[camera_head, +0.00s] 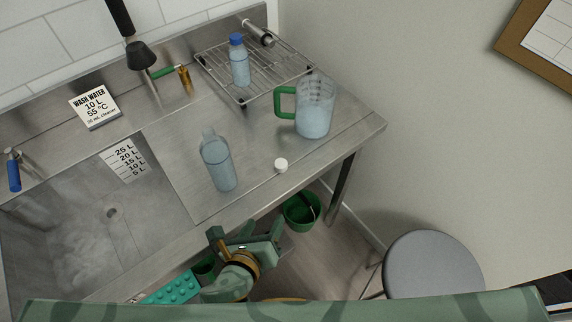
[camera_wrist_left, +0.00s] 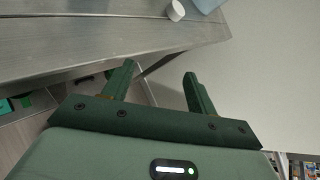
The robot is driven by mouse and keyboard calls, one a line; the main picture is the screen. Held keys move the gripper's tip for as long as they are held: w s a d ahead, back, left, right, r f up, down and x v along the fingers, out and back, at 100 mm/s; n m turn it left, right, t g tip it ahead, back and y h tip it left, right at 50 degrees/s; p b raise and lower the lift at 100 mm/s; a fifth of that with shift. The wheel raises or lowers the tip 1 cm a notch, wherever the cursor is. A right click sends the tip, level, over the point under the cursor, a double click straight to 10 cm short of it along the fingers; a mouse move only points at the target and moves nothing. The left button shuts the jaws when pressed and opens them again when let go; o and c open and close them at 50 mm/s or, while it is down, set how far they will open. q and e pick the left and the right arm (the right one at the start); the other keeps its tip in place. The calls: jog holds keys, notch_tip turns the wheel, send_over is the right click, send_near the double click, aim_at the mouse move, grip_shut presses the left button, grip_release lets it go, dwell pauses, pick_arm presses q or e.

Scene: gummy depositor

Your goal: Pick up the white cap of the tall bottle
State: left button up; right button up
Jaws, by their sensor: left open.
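The white cap (camera_head: 281,166) lies on the steel counter near its front edge, to the right of the tall bottle. It also shows at the top of the left wrist view (camera_wrist_left: 175,11). The tall bottle (camera_head: 218,162) is clear and bluish, stands upright on the counter and has no cap on it. My left gripper (camera_head: 246,235) is below and in front of the counter's front edge, apart from the cap. In the left wrist view its two fingers (camera_wrist_left: 158,80) are spread, with nothing between them. My right gripper is not in view.
A measuring jug (camera_head: 314,108) with a green handle stands behind the cap. A wire rack (camera_head: 287,66) holds a blue-capped bottle (camera_head: 239,62). The sink (camera_head: 88,220) is at left. A green bucket (camera_head: 302,210) and a stool (camera_head: 433,264) stand below. The counter around the cap is clear.

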pick_arm(q)
notch_tip(320, 180, up, 4)
jog(key=r+m+t, duration=0.1)
jog(key=m, duration=0.4)
jog(key=b, duration=0.2)
send_near(279, 169)
jog(key=shift+y, duration=0.3)
jog(key=x, duration=0.5)
jog(key=b+x, duration=0.1)
jog(key=x, duration=0.1)
jog(key=b+x, duration=0.1)
jog(key=x, duration=0.1)
jog(key=shift+w+d, duration=0.1)
jog(key=shift+d, duration=0.2)
jog(key=shift+r, duration=0.1)
jog(key=c, duration=1)
